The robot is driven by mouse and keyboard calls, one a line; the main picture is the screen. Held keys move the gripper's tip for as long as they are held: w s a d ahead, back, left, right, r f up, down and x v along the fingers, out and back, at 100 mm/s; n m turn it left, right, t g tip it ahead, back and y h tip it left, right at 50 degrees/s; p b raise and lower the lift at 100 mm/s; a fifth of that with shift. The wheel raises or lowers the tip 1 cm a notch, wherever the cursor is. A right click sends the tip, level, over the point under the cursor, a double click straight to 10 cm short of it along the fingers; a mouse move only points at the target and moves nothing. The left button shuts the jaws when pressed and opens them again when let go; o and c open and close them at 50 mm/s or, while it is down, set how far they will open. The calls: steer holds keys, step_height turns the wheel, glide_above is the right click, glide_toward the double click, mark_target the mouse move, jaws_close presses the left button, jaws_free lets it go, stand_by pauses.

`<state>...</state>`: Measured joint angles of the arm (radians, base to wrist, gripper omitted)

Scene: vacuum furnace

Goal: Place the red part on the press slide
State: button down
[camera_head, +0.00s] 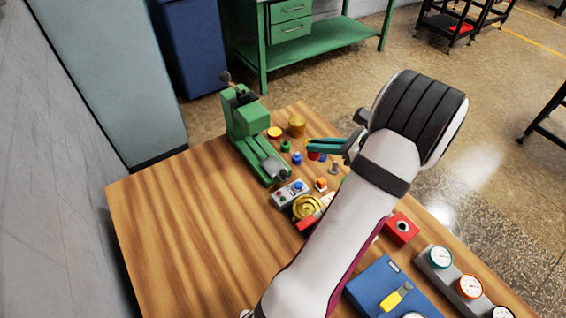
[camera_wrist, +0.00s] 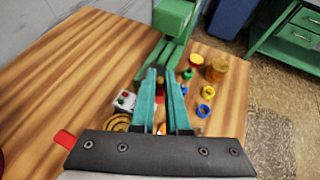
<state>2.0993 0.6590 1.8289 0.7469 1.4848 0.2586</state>
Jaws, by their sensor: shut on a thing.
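My gripper (camera_head: 308,147), with teal fingers, points left over the small parts on the wooden table. It is shut on a small red part (camera_head: 313,156), which shows just under the fingers and is mostly hidden by them. In the wrist view the gripper (camera_wrist: 161,72) reaches toward the press, and the held part is hard to make out between the fingers. The green press (camera_head: 245,122) stands at the table's back edge, and its base with a grey metal slide (camera_head: 272,168) runs toward the front. The fingers are right of the press, apart from it.
Near the press stand a brass cylinder (camera_head: 297,125), a yellow-topped red part (camera_head: 275,132), a green part (camera_head: 286,146) and a blue part (camera_head: 297,158). A button box (camera_head: 290,193) and a brass wheel (camera_head: 308,207) sit in front. The table's left side is clear.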

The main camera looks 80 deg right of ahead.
steer(key=x, duration=0.8)
steer(key=a+x, duration=0.1)
steer(key=x, duration=0.3)
steer(key=shift+w+d+f, duration=0.15)
steer(key=shift+w+f, duration=0.15)
steer(key=shift+w, duration=0.15)
steer(key=f, duration=0.4)
steer(key=shift+w+d, duration=0.1)
steer(key=shift+w, duration=0.25)
steer(key=shift+f, duration=0.25)
steer(key=c, duration=0.9)
jaws_free()
steer(key=shift+f, duration=0.1)
